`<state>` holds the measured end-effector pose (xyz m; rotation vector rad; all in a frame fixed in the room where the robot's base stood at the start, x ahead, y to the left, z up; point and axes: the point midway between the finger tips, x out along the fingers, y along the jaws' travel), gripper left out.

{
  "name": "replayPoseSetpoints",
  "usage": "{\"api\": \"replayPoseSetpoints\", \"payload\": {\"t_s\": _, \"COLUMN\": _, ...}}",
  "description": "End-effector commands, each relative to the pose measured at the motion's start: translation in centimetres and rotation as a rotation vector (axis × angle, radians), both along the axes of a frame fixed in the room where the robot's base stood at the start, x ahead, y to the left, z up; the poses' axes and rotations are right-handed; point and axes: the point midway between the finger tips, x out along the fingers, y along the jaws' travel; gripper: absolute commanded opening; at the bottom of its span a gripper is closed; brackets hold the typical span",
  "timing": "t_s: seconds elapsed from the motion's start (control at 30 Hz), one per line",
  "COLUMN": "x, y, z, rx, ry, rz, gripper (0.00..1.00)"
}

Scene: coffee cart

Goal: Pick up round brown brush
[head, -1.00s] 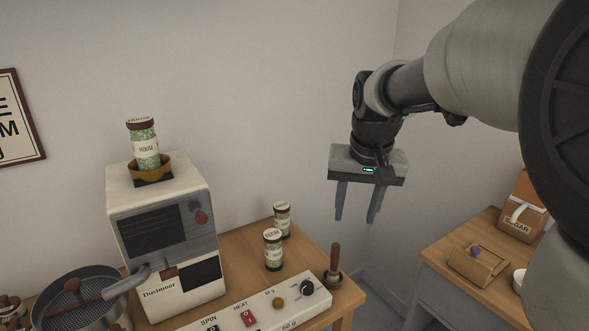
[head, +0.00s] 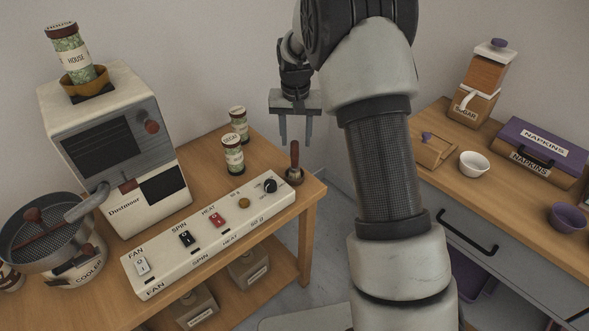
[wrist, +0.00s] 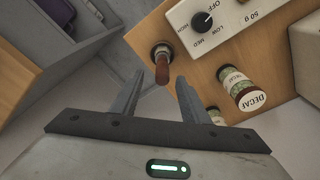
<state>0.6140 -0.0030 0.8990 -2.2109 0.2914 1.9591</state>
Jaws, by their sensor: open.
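The round brown brush (head: 294,165) stands upright at the right back corner of the left wooden table, its handle up and its round dark base on the table. In the wrist view the brush (wrist: 162,64) shows just beyond my fingertips, between their lines. My gripper (head: 295,143) is open and empty. It hangs with its fingers down, above and behind the brush in the head view, and is apart from it.
A control panel (head: 212,235) lies left of the brush. Two jars, one a decaf jar (head: 233,155), stand behind it. The right counter holds a white bowl (head: 474,164) and napkin box (head: 540,150).

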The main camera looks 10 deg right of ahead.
Motion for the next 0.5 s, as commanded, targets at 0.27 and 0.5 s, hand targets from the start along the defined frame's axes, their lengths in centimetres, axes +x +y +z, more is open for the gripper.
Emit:
{"api": "replayPoseSetpoints", "payload": {"t_s": 0.27, "x": 0.3, "y": -0.1, "z": -2.8, "rx": 0.0, "ry": 0.0, "rz": 0.0, "gripper": 0.41}}
{"api": "replayPoseSetpoints", "payload": {"t_s": 0.5, "x": 0.5, "y": 0.2, "z": -5.2, "rx": 0.0, "ry": 0.002, "rz": 0.001, "gripper": 0.41}}
